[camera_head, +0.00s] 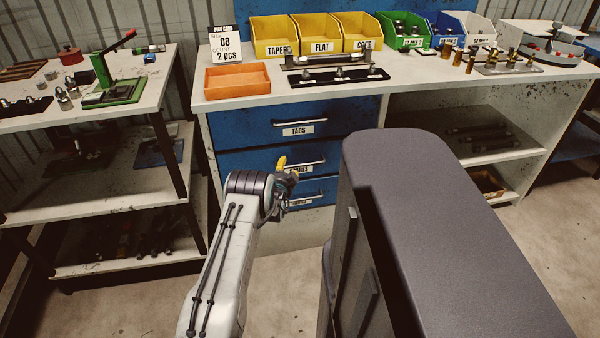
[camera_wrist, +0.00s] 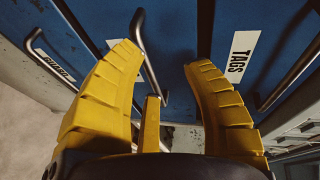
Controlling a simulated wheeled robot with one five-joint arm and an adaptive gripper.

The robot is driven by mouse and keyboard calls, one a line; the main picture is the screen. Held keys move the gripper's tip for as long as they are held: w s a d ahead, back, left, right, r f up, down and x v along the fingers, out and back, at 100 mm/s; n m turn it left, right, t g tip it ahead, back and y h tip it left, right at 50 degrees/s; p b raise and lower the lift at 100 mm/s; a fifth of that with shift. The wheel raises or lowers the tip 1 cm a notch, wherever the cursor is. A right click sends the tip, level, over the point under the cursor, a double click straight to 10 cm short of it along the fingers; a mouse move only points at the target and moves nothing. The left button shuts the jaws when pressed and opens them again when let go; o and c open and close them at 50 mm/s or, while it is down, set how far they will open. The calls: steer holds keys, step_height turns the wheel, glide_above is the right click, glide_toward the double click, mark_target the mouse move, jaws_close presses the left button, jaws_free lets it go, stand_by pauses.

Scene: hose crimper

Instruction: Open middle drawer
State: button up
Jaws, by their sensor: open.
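The middle drawer (camera_head: 240,160) is blue, in the bench's drawer stack, and looks shut. Its metal bar handle (camera_head: 312,162) is partly behind my gripper (camera_head: 285,177), which also covers part of its label. The middle handle (camera_wrist: 147,58) shows between the fingers, closer to the left one. I cannot tell how deep it lies between them or whether it touches. The top drawer's "TAGS" label (camera_wrist: 238,55) is right of the fingers.
The top drawer handle (camera_head: 300,122) is just above, and the bottom drawer (camera_head: 325,188) just below. A shelved side table (camera_head: 130,105) stands left. The bench top (camera_head: 215,98) carries bins, an orange tray (camera_head: 237,80) and fittings. Floor shows between side table and bench.

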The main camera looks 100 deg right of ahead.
mark_target(303, 161)
steer(key=shift+m+g, duration=0.6)
steer(key=shift+s+d+f+b, duration=0.5)
steer(key=shift+s+d+f, duration=0.2)
steer(key=shift+s, duration=0.25)
steer(key=shift+s+d+f+b, duration=0.5)
steer(key=shift+s+d, duration=0.25)
steer(key=shift+s, duration=0.2)
steer(key=shift+s+d+f+b, duration=0.45)
steer(key=shift+s+d+f, duration=0.25)
steer(key=shift+s, duration=0.25)
steer(key=shift+s+d+b, duration=0.2)
steer(key=shift+d+b, duration=0.3)
steer(key=shift+d, duration=0.2)
steer(key=shift+d, duration=0.1)
steer(key=shift+c, duration=0.4)
jaws_close()
